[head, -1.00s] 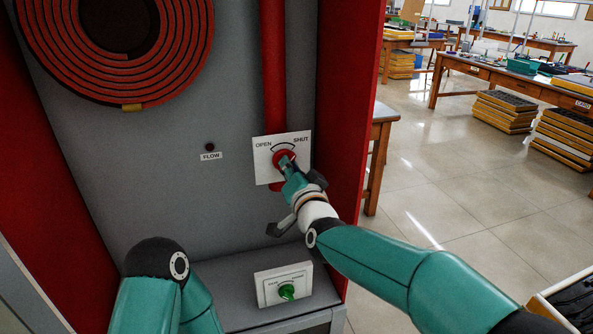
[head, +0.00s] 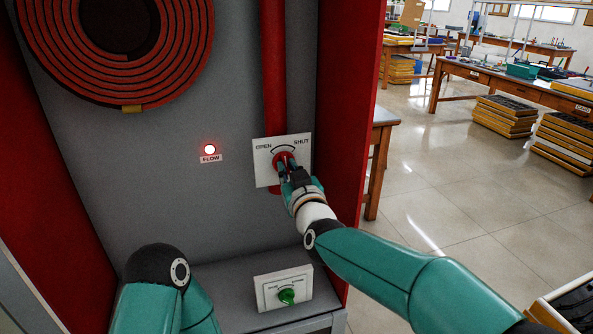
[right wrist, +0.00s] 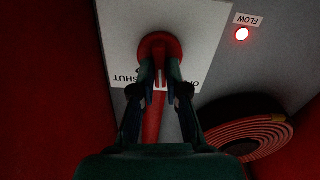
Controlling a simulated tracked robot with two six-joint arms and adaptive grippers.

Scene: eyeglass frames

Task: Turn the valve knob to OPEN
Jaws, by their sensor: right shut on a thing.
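The red valve knob (head: 284,161) sits on a white plate (head: 264,174) marked OPEN at the left and SHUT at the right, with a black arc between the words. My right gripper (head: 288,170) is shut on the knob and partly hides it. In the right wrist view the red knob (right wrist: 160,50) shows upside down, its raised grip between the two fingers (right wrist: 161,85). The FLOW lamp (head: 210,149) to the left of the plate is lit. My left gripper is out of view; only part of my left arm shows at the bottom.
A red pipe (head: 273,70) runs down to the plate. A coiled red hose (head: 185,70) hangs at the upper left. A second white panel with a green knob (head: 287,296) stands on the grey ledge (head: 240,272). The red cabinet wall (head: 350,110) bounds the right side.

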